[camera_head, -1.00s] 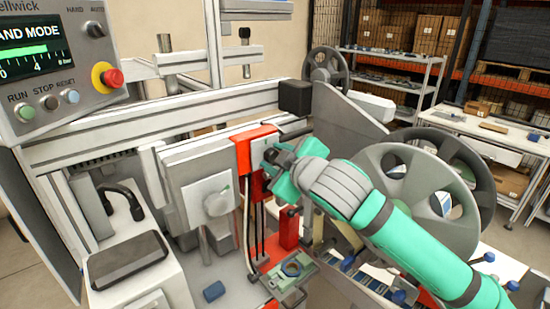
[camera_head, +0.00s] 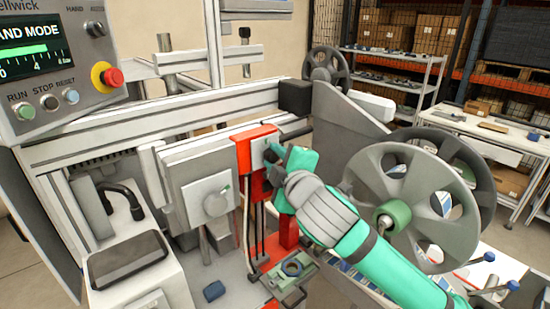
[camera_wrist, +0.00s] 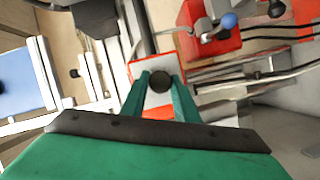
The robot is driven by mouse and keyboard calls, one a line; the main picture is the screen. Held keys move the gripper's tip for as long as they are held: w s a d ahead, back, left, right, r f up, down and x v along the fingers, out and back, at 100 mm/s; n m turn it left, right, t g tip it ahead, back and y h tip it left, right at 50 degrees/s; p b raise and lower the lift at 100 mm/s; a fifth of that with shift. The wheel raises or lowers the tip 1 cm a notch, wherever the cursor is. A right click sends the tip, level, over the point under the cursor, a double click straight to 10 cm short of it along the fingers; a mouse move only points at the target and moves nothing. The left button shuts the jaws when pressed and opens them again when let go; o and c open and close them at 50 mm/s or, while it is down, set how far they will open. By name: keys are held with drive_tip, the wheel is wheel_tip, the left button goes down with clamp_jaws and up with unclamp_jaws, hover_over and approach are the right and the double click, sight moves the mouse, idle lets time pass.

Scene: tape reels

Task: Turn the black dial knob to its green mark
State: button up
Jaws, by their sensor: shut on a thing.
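The black dial knob (camera_wrist: 160,82) shows in the wrist view as a dark round end on a white plate with red around it. My gripper (camera_wrist: 161,77) has its two green fingers closed on either side of it. In the head view my gripper (camera_head: 272,151) reaches the pale plate on the red block (camera_head: 254,143); the knob is mostly hidden there by the fingers. I cannot make out the green mark or where the knob points.
A control box (camera_head: 60,60) with buttons is at upper left. Large grey reels (camera_head: 405,205) stand close right of my arm. A blue piece (camera_head: 214,291) lies below.

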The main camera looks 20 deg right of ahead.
drive_tip(key=n, duration=0.2)
drive_tip(key=n+t, duration=0.1)
drive_tip(key=n, duration=0.1)
drive_tip(key=n+t, duration=0.1)
drive_tip(key=shift+f+n, duration=0.25)
drive_tip(key=shift+n, duration=0.15)
drive_tip(key=shift+n+t, duration=0.5)
drive_tip(key=shift+n, duration=0.4)
drive_tip(key=shift+d+f+n, duration=0.1)
drive_tip(key=shift+d+n, duration=0.05)
drive_tip(key=shift+n, duration=0.65)
drive_tip(key=shift+n+t+y, duration=0.5)
drive_tip(key=shift+n+t, duration=0.1)
drive_tip(key=shift+n, duration=0.6)
drive_tip(key=o, duration=1.1)
drive_tip(key=shift+c, duration=0.2)
drive_tip(key=shift+s+n, duration=0.15)
drive_tip(key=shift+n, duration=0.15)
